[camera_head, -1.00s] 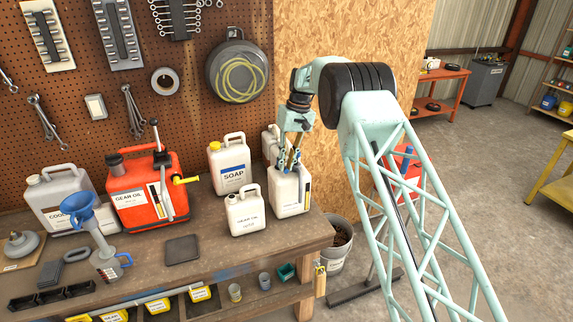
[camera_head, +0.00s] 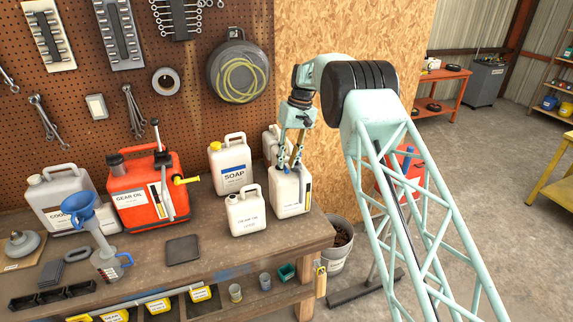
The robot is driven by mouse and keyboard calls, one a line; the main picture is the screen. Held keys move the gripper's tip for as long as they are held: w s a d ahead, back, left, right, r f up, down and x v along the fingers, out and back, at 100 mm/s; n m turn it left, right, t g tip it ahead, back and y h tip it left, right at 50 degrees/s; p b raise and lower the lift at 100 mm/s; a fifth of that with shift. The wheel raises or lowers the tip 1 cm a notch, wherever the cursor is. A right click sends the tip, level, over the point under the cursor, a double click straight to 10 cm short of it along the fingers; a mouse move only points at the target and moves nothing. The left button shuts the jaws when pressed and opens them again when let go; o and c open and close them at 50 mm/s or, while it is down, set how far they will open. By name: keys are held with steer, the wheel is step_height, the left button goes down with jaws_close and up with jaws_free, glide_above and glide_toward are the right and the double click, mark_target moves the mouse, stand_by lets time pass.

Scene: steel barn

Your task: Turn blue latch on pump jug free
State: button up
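My gripper (camera_head: 289,166) points down at the top of a white jug (camera_head: 288,196) at the right end of the bench. Its two fingers stand apart, one on each side of the jug's top. I cannot tell whether they touch it. A grey and yellow part shows on the jug's right side. The blue latch is not clear to see; small bluish parts at the fingers are too small to tell apart. A red gear oil can (camera_head: 134,205) with a black lever and a yellow spout (camera_head: 186,180) stands further left on the bench.
A soap jug (camera_head: 232,180) and a smaller white jug (camera_head: 247,220) stand left of the gripper. Another white jug (camera_head: 270,140) is close behind. The pegboard and wood wall rise behind. The bench (camera_head: 215,262) has free room around a dark pad (camera_head: 183,249).

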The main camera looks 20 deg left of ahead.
step_height(320, 180, up, 6)
steer(key=shift+w+d+r, duration=0.2)
steer(key=shift+w+d, duration=0.15)
steer(key=shift+d, duration=0.05)
stand_by(0.6)
